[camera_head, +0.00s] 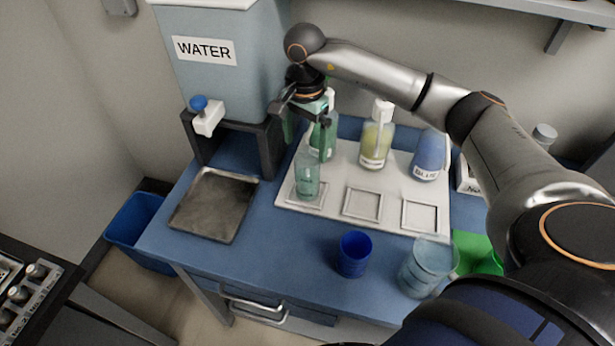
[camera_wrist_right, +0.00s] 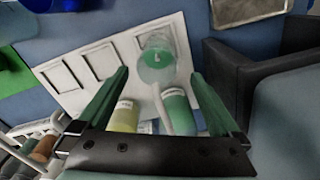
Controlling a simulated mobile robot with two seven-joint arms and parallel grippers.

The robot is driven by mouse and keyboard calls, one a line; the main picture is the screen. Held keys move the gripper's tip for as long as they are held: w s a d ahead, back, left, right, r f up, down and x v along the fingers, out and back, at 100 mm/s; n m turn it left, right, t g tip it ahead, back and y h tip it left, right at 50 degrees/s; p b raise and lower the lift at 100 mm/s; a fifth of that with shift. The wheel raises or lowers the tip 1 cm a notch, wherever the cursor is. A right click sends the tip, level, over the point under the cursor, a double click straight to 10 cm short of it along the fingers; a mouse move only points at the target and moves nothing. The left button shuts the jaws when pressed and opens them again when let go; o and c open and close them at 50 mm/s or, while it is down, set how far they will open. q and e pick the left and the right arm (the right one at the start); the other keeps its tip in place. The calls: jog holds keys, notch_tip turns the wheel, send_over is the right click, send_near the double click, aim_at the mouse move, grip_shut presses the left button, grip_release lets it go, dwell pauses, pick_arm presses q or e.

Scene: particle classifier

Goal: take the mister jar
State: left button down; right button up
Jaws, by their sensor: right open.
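A see-through teal jar (camera_head: 307,180) stands upright on the left square of a white board (camera_head: 335,172). It also shows in the right wrist view (camera_wrist_right: 157,62), just beyond the fingertips. A green pump bottle (camera_head: 323,142) stands close behind it and also shows in the wrist view (camera_wrist_right: 178,108). No label reading mister is legible. My right gripper (camera_head: 305,130) is open and empty, above and behind the jar, near the green bottle. Its green fingers (camera_wrist_right: 159,76) frame the jar from above in the wrist view. My left gripper is not in view.
A yellow bottle (camera_head: 376,145) and a blue bottle (camera_head: 428,155) stand to the right. Two squares are empty. A blue cup (camera_head: 354,255) and a clear container (camera_head: 426,265) stand at the front. The water tank (camera_head: 222,60) and its black stand (camera_head: 262,140) are close left.

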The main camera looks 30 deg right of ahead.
aim_at(308, 158)
jog(key=f, duration=0.2)
jog(key=f+p, duration=0.1)
jog(key=f, duration=0.2)
jog(key=shift+s+d, duration=0.15)
jog(key=shift+d, duration=0.05)
jog(key=shift+c, duration=0.2)
grip_shut()
dwell(0.4)
